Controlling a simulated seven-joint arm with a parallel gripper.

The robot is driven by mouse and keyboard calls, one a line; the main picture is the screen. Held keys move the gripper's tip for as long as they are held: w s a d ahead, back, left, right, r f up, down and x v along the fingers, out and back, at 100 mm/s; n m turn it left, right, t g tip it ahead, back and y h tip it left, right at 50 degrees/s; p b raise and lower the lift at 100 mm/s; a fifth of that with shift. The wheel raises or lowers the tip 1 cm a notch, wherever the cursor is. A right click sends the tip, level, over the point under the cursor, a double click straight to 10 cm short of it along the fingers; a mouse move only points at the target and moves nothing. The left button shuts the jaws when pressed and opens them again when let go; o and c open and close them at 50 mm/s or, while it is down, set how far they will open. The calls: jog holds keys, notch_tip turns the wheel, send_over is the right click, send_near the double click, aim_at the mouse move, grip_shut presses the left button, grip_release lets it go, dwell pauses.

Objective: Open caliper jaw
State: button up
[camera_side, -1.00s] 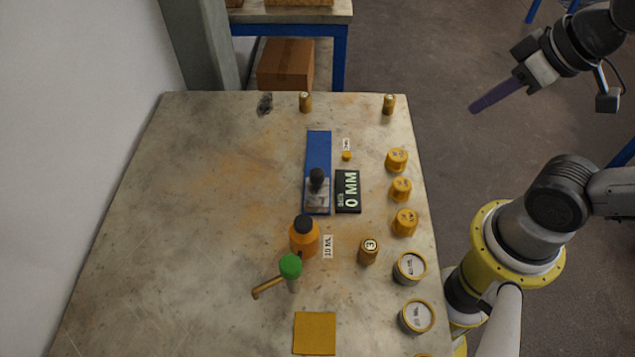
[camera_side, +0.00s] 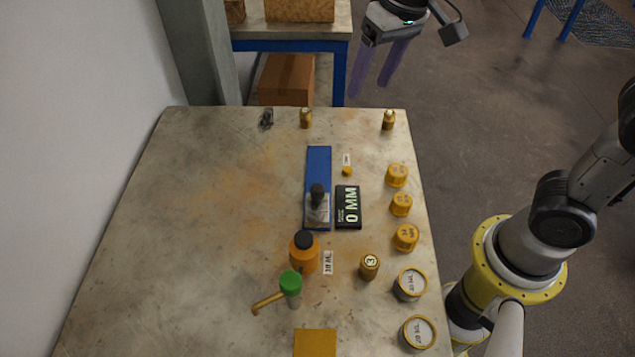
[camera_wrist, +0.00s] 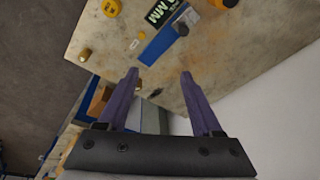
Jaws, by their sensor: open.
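The caliper appears to be the blue bar (camera_side: 318,165) lying on the table, with a grey slider block and a dark knob (camera_side: 317,191) near its front end. A black display (camera_side: 348,207) reading "0 MM" lies right beside it. The blue bar (camera_wrist: 160,45) and knob (camera_wrist: 181,29) also show in the wrist view. My gripper (camera_side: 374,90) is open and empty, with purple fingers, above and beyond the table's far edge, well apart from the caliper. In the wrist view its fingers (camera_wrist: 159,73) are spread, with nothing held between them.
An orange bottle (camera_side: 304,256) and a green-topped tool (camera_side: 290,286) stand in front of the caliper. Several yellow weights and tins (camera_side: 405,238) line the table's right side. A small yellow knob (camera_side: 347,171) is beside the bar. The table's left half (camera_side: 190,230) is clear.

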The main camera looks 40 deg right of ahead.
jog(key=w+a+f+g, duration=0.1)
jog(key=w+a+f, duration=0.2)
jog(key=a+f, duration=0.15)
jog(key=n+g, duration=0.2)
send_over(318, 187)
notch_tip(318, 187, down, 5)
jog(key=shift+h, duration=0.3)
notch_tip(318, 187, down, 13)
jog(key=shift+f, duration=0.2)
grip_shut()
dwell(0.9)
